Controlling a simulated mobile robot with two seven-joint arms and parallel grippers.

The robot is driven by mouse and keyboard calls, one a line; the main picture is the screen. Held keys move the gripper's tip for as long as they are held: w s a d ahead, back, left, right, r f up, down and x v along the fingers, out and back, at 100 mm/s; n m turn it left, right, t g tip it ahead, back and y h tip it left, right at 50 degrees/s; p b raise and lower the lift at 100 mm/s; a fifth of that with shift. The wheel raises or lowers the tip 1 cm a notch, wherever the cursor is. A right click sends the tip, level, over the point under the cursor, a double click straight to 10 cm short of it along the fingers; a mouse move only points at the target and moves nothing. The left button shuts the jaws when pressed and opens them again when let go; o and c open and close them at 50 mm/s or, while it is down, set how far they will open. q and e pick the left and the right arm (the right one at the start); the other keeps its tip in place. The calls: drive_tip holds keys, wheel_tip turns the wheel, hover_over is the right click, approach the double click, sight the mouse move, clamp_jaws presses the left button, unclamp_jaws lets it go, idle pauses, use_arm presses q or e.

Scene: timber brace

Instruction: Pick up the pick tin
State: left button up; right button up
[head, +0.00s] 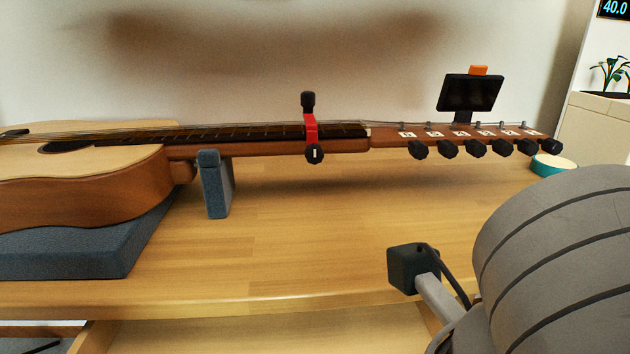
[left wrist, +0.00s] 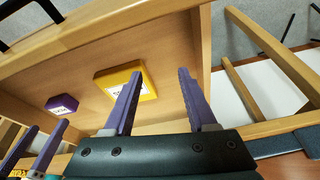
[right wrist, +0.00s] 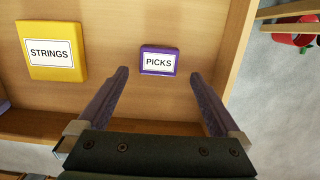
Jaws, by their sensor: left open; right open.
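The pick tin (right wrist: 158,60) is a small purple box with a white PICKS label, lying label up in a wooden drawer. It also shows in the left wrist view (left wrist: 62,104), at the left. My right gripper (right wrist: 158,75) is open and empty, with its fingers pointing toward the tin, which appears between and just beyond the fingertips. Contact is not visible. My left gripper (left wrist: 160,73) is open and empty over the drawer, with the yellow box beyond its left finger. Neither gripper's fingers show in the head view.
The yellow STRINGS box (right wrist: 52,52) lies in the drawer, left of the tin. Drawer walls bound the space; the right wall (right wrist: 238,50) is near my right gripper. Above, a guitar (head: 90,180) rests on the workbench (head: 290,230). My two grippers are close together.

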use_arm(q)
wheel_tip(320, 180, down, 3)
drive_tip(key=shift+f+b, duration=0.1)
drive_tip(key=shift+b, duration=1.15)
use_arm(e)
drive_tip(key=f, duration=0.3)
drive_tip(key=w+f, duration=0.1)
drive_tip(key=f, duration=0.1)
drive_tip(key=shift+a, duration=0.1)
use_arm(q)
drive_tip(key=shift+d, duration=0.1)
use_arm(e)
drive_tip(key=c, duration=1.3)
drive_tip(key=shift+r, duration=0.15)
